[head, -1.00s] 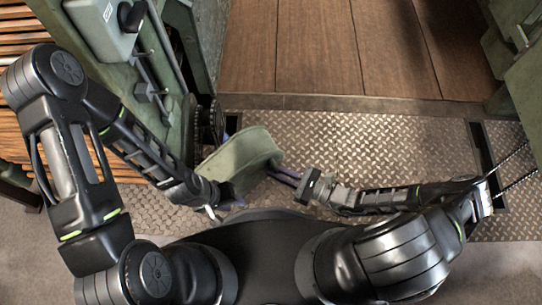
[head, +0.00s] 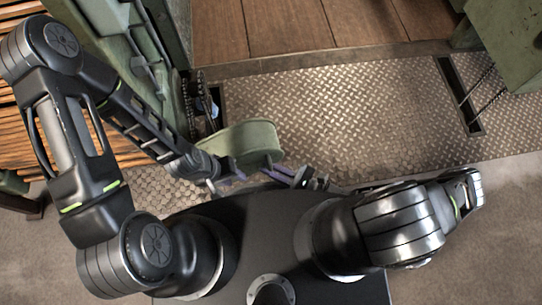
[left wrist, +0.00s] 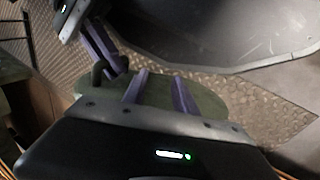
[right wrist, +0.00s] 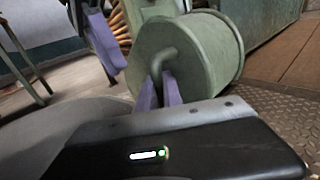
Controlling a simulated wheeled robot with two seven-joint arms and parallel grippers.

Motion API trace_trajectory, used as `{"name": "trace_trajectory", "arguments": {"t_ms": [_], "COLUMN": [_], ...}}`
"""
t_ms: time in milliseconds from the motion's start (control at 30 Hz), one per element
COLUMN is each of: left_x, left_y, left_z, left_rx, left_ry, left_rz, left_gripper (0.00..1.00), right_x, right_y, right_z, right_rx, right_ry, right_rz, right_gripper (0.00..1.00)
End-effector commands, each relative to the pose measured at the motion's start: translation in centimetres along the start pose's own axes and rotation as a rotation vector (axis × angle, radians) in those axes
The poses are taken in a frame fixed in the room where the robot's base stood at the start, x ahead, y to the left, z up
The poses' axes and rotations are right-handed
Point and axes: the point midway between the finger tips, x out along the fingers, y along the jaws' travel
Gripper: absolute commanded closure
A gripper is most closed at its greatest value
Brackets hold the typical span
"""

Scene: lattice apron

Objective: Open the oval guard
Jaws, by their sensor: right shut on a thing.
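The oval guard (head: 252,142) is a green, round-ended box standing out from the left machine in the head view. The handle also shows in the left wrist view (left wrist: 98,72). My left gripper (head: 228,174) is close beside the guard, fingers apart, with the guard's green surface (left wrist: 155,92) behind them. I cannot tell whether they touch it.
The green machine frame (head: 150,50) with chain sprockets (head: 188,100) stands at left. Another green machine part (head: 505,45) is at upper right, with chains running into a floor slot. The patterned metal floor plate (head: 370,110) between them is clear.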

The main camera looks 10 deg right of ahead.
Motion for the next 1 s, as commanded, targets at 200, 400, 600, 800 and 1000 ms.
{"name": "trace_trajectory", "arguments": {"t_ms": [200,400,600,800,1000], "left_x": [0.0,0.0,0.0,-0.2,-0.4], "left_y": [0.0,0.0,0.0,0.1,0.2], "left_z": [0.0,0.0,0.0,0.0,0.1], "left_rx": [0.0,-0.001,-0.001,0.0,0.001], "left_ry": [0.0,0.0,0.0,0.0,-0.003], "left_rz": [0.0,0.0,0.0,0.0,0.001], "left_gripper": [0.66,0.66,0.66,0.66,0.66], "right_x": [0.0,0.0,-0.2,-2.1,-5.5], "right_y": [0.0,0.0,-0.1,-0.1,-0.1], "right_z": [0.0,0.0,0.0,-0.1,-0.1], "right_rx": [-0.003,-0.002,-0.001,-0.003,-0.003], "right_ry": [0.001,0.001,0.001,0.004,0.004], "right_rz": [0.001,0.0,0.0,-0.001,0.0], "right_gripper": [0.87,0.8,0.8,0.8,0.8]}}
